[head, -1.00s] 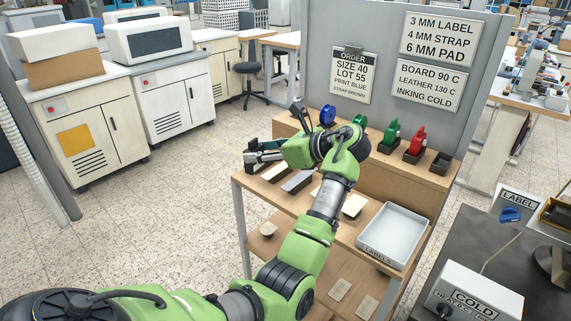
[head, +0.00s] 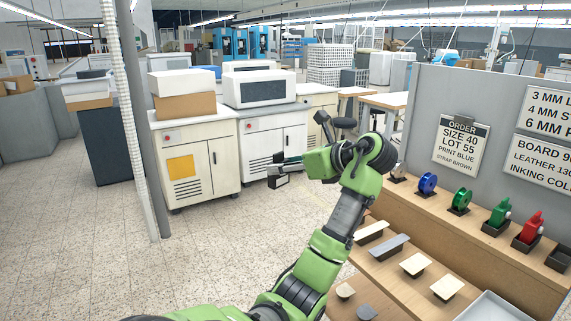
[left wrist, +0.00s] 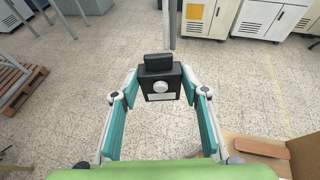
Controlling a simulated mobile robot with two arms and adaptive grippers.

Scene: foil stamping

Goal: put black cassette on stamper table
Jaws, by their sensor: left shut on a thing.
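My left gripper (left wrist: 160,76) is shut on the black cassette (left wrist: 160,90), a dark block with a round pale knob and a white strip, in the left wrist view. The cassette is held up over the speckled floor. In the head view my left gripper (head: 281,167) reaches past the left end of the wooden rack, with the small dark cassette (head: 278,181) at its tips. The stamper table cannot be made out in the current frames. My right gripper is not in view.
The wooden rack (head: 412,229) holds blue, green and red reels and pale pads. A grey board (head: 432,92) with signs stands behind it. White cabinets (head: 197,158) stand at the back, and a pole (head: 137,120) rises at left. Open floor lies left of my arm.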

